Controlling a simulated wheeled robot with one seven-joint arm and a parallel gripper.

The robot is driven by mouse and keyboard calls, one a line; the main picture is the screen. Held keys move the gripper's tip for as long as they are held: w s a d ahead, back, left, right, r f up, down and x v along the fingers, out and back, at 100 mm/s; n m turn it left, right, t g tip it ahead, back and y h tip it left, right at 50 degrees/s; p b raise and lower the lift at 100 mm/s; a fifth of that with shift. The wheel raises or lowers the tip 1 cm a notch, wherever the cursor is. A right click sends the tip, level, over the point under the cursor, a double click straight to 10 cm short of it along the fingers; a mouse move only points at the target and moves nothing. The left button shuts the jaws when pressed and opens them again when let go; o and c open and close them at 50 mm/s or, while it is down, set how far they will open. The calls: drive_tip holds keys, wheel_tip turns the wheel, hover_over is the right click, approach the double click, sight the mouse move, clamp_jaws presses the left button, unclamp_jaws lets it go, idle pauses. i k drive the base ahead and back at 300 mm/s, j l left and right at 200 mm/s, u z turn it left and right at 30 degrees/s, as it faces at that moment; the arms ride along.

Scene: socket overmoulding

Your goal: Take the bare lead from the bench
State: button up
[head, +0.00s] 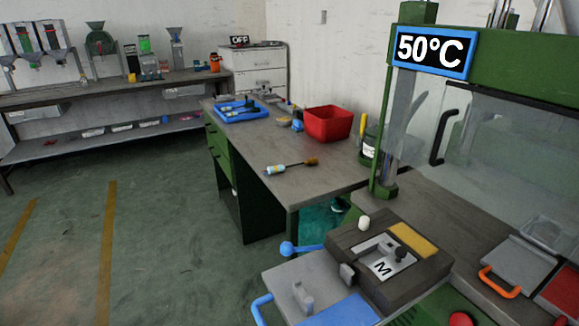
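The bench (250,150) is a grey-topped table with green drawers in the middle of the head view. I cannot make out the bare lead for certain. A blue tray (222,117) at the bench's far left end holds dark items too small to tell apart. A small tool-like item (276,169) with a pale, blue-marked body and a brown end lies near the front edge. My gripper is not in view.
A red bin (329,121) and small blue items stand towards the back of the bench. At right is a green machine with a "50°C" sign (433,52); a fixture marked M (382,268) is in front. Green floor (150,215) is open at left.

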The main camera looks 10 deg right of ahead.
sight(273, 169)
drive_tip(key=i+j+u, duration=0.3)
drive_tip(key=i, duration=0.6)
drive_tip(key=i+u, duration=0.3)
drive_tip(key=i, duration=0.55)
